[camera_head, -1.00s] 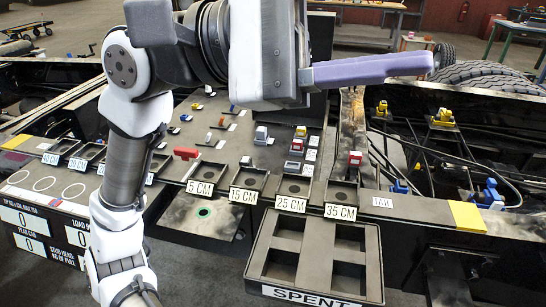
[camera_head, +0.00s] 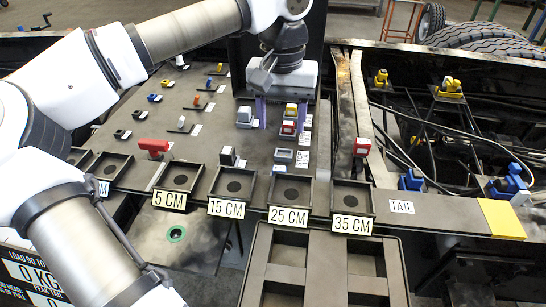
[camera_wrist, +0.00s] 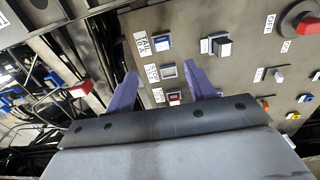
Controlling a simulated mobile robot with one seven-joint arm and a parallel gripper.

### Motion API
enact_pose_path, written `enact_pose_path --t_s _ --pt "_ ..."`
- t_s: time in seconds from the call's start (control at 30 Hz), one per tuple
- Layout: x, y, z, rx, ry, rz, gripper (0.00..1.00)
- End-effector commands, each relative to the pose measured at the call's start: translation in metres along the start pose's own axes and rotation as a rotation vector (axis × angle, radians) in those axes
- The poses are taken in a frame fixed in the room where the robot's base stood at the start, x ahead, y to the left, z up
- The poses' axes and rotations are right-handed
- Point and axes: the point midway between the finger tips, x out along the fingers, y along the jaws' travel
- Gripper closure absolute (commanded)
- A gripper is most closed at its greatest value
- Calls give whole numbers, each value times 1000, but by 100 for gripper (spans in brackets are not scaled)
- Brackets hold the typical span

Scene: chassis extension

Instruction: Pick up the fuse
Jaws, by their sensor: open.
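My gripper (camera_head: 281,126) points down over the sloped panel, its two purple fingers apart and nothing held. A small red-and-white block (camera_head: 288,128), which looks like a fuse, shows between the fingers in the head view; the wrist view also shows this red block (camera_wrist: 174,98) between them, near the palm edge. A yellow-topped block (camera_head: 291,108) sits behind it, close to the right finger. A grey-white block (camera_head: 244,117) stands left of the left finger. Which block the task means cannot be told. An empty-looking socket (camera_wrist: 168,71) lies beside the red block.
Another red block (camera_head: 361,147) stands on the frame rail to the right. A red handle (camera_head: 153,146) and a dark block (camera_head: 228,156) stand nearer on the panel. Several labelled trays, such as 25 CM (camera_head: 290,190), line the front edge above the divided bin (camera_head: 319,270).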

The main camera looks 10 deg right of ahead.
Motion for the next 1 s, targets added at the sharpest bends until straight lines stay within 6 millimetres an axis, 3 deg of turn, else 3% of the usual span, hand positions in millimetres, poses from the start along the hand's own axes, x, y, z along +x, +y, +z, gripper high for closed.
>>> enact_pose_path --t_s 0.17,0.5,0.77,1.0 --pt "13 -2 0 1 -3 -8 45" --pt "75 -2 0 0 -3 -5 45" --pt "94 -2 -1 1 -4 -4 45" --pt "130 -2 -4 2 -4 -4 45"
